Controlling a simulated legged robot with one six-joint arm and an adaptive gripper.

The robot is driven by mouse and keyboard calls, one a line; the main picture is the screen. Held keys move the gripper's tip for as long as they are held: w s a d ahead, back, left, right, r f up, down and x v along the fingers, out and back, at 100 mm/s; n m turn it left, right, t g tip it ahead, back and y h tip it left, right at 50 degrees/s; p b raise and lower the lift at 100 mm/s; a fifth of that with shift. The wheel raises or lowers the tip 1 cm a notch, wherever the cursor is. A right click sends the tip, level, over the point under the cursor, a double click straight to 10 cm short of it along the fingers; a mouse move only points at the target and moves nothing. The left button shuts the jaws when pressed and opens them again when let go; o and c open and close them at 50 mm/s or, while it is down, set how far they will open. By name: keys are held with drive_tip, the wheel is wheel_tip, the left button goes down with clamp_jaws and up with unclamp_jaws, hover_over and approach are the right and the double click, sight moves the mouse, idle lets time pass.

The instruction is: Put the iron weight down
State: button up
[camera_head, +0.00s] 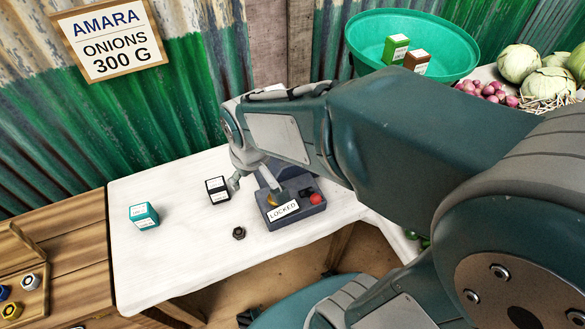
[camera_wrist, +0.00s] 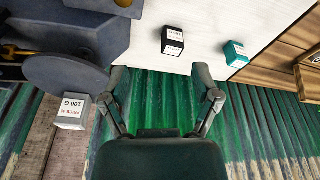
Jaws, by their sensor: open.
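A small dark hexagonal piece, which looks like the iron weight (camera_head: 239,233), rests on the white table (camera_head: 160,262) near its front edge. It does not show in the wrist view. My gripper (camera_head: 253,187) is open over the table, behind the dark piece and beside the grey balance (camera_head: 290,217). In the wrist view my gripper (camera_wrist: 160,88) has its fingers apart with nothing between them. The balance carries a "LOCKED" label and a red knob. Its round dark pan (camera_wrist: 76,82) shows in the wrist view. My arm hides part of the balance.
A black labelled box (camera_head: 217,190) stands left of my gripper, a teal box (camera_head: 144,216) farther left. A white box marked 100 G (camera_wrist: 72,112) is by the pan. A wooden box (camera_head: 30,290) holds weights at far left. The table's front left is clear.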

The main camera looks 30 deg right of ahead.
drive_tip(key=s+d+r+m+t, duration=0.2)
drive_tip(key=s+d+r, duration=0.3)
drive_tip(key=s+r, duration=0.4)
drive_tip(key=shift+s+r+m+t, duration=0.3)
drive_tip(key=shift+m+t, duration=0.1)
drive_tip(key=shift+t, duration=0.1)
